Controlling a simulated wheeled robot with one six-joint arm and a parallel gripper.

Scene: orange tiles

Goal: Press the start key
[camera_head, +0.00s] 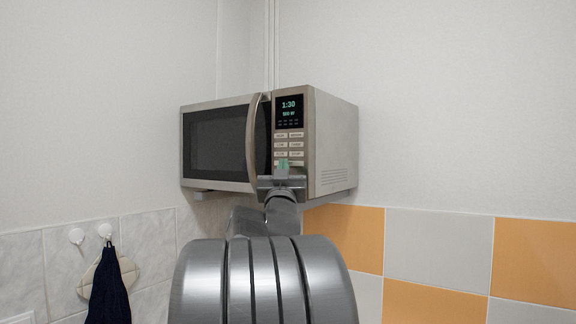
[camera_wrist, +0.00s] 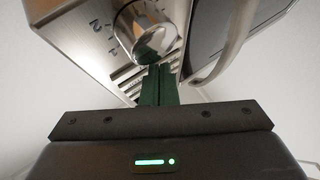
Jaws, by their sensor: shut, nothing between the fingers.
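A silver microwave (camera_head: 333,140) is mounted in the corner, its door shut. Its control panel has a lit display (camera_head: 289,108) reading 1:30 and rows of pale keys (camera_head: 289,144) below it. My gripper (camera_head: 283,165) is in front of the lower end of the panel, its green fingers together and empty. It hides the lowest part of the panel. In the wrist view, the shut fingers (camera_wrist: 158,72) point at the panel close to a round silver knob (camera_wrist: 147,32) and the edge of the keys. I cannot read which key is start, nor tell whether the fingertips touch.
The curved door handle (camera_head: 254,138) stands out just left of the panel; it also shows in the wrist view (camera_wrist: 226,50), right of the fingers. A dark cloth (camera_head: 109,290) hangs from a wall hook at lower left. Space right of the microwave is clear.

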